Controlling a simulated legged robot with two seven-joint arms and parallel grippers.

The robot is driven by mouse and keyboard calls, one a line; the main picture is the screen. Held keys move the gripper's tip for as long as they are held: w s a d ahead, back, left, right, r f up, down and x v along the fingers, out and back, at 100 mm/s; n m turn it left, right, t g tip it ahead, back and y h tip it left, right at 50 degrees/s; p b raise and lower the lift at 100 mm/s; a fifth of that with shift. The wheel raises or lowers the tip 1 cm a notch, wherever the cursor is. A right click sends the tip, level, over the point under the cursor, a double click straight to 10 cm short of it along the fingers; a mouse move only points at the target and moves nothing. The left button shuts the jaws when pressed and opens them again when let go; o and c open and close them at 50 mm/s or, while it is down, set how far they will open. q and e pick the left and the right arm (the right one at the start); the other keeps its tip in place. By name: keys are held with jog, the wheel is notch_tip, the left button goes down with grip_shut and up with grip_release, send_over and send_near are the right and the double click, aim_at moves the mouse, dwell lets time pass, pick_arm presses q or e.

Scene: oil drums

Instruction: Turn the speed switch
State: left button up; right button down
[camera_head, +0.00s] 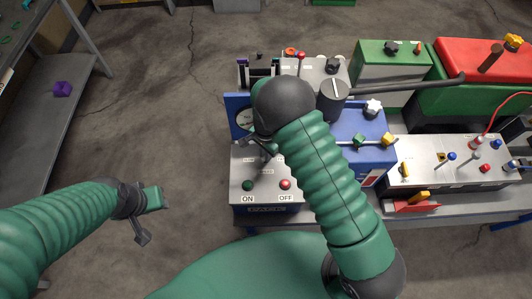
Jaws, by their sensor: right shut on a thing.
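A control box (240,185) with a grey top stands at the table's front left. It has a green ON button (248,185) and a red OFF button (286,184). My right arm reaches over the box, and my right gripper (259,147) is at its upper part, behind the buttons. The gripper is shut on the speed switch, which is mostly hidden by the gripper and wrist. My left gripper (153,218) is open and empty above the floor, left of the box and apart from it.
A round dial (244,119) on a blue panel stands behind the box. A panel with several coloured knobs (455,163) is at right, with green and red machines (392,72) behind. A grey shelf (45,120) is at left; the floor between is clear.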

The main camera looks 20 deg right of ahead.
jog(key=c, duration=1.5)
grip_release()
jog(key=shift+a, duration=0.1)
notch_tip(320, 180, up, 17)
jog(key=shift+w+f+b, duration=0.1)
jog(key=shift+b, duration=0.95)
jog(key=s+d+f+n+t+b, duration=0.1)
jog(key=s+n, duration=0.3)
jog(key=s, duration=0.1)
jog(key=s+d+f+n+b, duration=0.1)
jog(key=s+d+n, duration=0.1)
jog(key=s+n, duration=0.2)
jog(key=s+d+f+n+t+b, duration=0.1)
jog(key=s+f+n+b, duration=0.1)
jog(key=s+n, duration=0.2)
jog(key=shift+s+d+t, duration=0.15)
jog(key=shift+s+d, duration=0.05)
jog(key=shift+s, duration=0.4)
jog(key=shift+s+d+t, duration=0.15)
jog(key=shift+s+d, duration=0.05)
jog(key=shift+s, duration=0.35)
